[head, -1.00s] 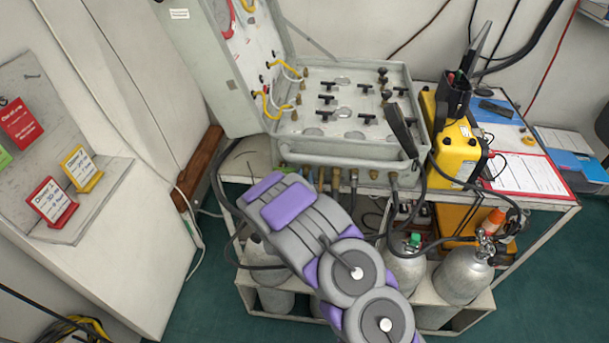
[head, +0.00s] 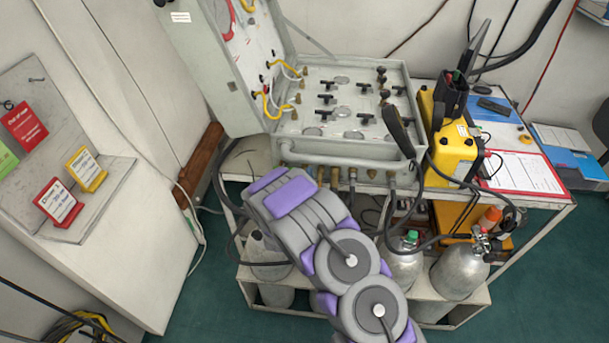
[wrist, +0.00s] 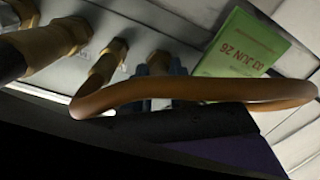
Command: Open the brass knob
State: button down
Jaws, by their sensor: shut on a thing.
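The grey air panel box (head: 408,82) stands open on a bench, with several black handles on its face. Several brass fittings (head: 322,175) line its lower front edge; they also show large in the wrist view (wrist: 105,62). I cannot tell which brass piece is the knob. My grey and purple arm reaches up from the bottom, and my gripper (head: 268,180) is at its far end, by the left part of this row. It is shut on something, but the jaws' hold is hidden. A brown curved loop (wrist: 190,88) crosses the wrist view in front of the fittings.
Silver cylinders (head: 460,272) stand below the bench. A yellow case (head: 455,148) and a clipboard (head: 525,172) are right of the panel. Black hoses hang in front. A green dated tag (wrist: 240,47) shows in the wrist view. A cabinet with coloured cards (head: 60,202) is at left.

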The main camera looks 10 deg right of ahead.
jog(key=shift+a+f+n, duration=0.1)
jog(key=shift+f+n, duration=0.05)
jog(key=shift+n, duration=0.45)
jog(key=c, duration=1.2)
grip_release()
jog(key=shift+a, duration=0.1)
jog(key=shift+s, duration=0.1)
jog(key=p+v, duration=0.2)
jog(key=v, duration=1.5)
jog(key=shift+s+p, duration=0.1)
jog(key=shift+p, duration=0.3)
